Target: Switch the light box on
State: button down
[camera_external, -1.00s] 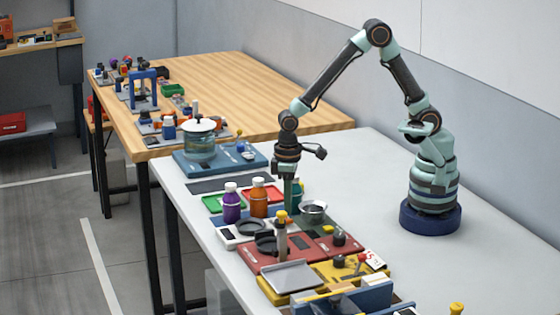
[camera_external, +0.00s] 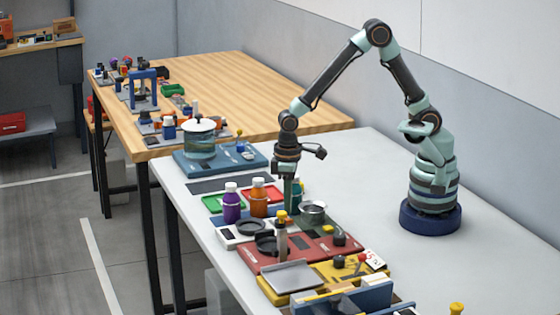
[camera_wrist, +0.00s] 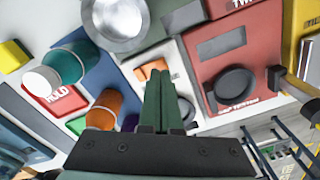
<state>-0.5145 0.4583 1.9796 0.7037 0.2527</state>
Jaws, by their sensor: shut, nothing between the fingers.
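My gripper (camera_external: 291,209) points down among the devices on the grey table, between the orange bottle and the metal bowl. In the wrist view its green fingers (camera_wrist: 158,76) are together and empty. Just beyond their tips is a small orange switch-like part (camera_wrist: 153,68) on a pale panel (camera_wrist: 184,82). The fingers partly cover this panel, and I cannot tell whether they touch the orange part. No label shows that it is the light box, and no lit surface is visible on it.
A metal bowl (camera_external: 313,211) stands close right of my gripper; the orange bottle (camera_external: 258,198) and purple bottle (camera_external: 231,204) stand left. A red device (camera_external: 300,250) with a dark round dish (camera_wrist: 236,88) lies nearer the camera. The table's right side (camera_external: 350,180) is clear.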

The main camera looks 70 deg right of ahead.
aim_at(287, 219)
jog(key=shift+f, duration=0.95)
dwell(0.9)
jog(key=shift+r, duration=3.5)
jog(key=shift+d+r, duration=0.1)
jog(key=s+d+r+m+t, duration=0.1)
jog(key=s+d+r+t, duration=0.1)
jog(key=d+r, duration=0.5)
jog(key=s+d+r+m+t, duration=0.2)
jog(key=d+r, duration=0.5)
jog(key=d, duration=0.5)
jog(key=shift+s+t, duration=0.7)
jog(key=shift+t, duration=0.1)
